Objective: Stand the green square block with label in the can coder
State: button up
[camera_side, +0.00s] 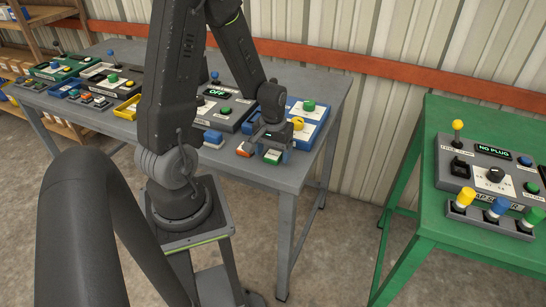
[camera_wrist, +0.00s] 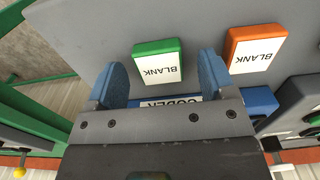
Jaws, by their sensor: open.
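The green square block (camera_wrist: 157,66) lies on the grey table with its white BLANK label facing up. It also shows in the side view (camera_side: 272,157), just in front of the can coder. The can coder (camera_side: 318,130) is a blue panel with a green button and a yellow knob; in the wrist view my gripper covers most of it, leaving part of its CODER label (camera_wrist: 180,100) visible. My gripper (camera_side: 270,147) is open, with its blue fingers either side of the green block in the wrist view (camera_wrist: 160,78). I cannot tell whether they touch it.
An orange BLANK block (camera_wrist: 255,50) lies beside the green one, also in the side view (camera_side: 244,149). A blue block (camera_side: 212,136) sits at a grey OFF panel (camera_side: 222,108). More panels fill the table's left. A green table (camera_side: 440,255) stands to the right.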

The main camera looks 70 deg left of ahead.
jog(key=shift+f, duration=0.25)
jog(key=shift+c, duration=0.2)
jog(key=c, duration=1)
jog(key=shift+r, duration=0.1)
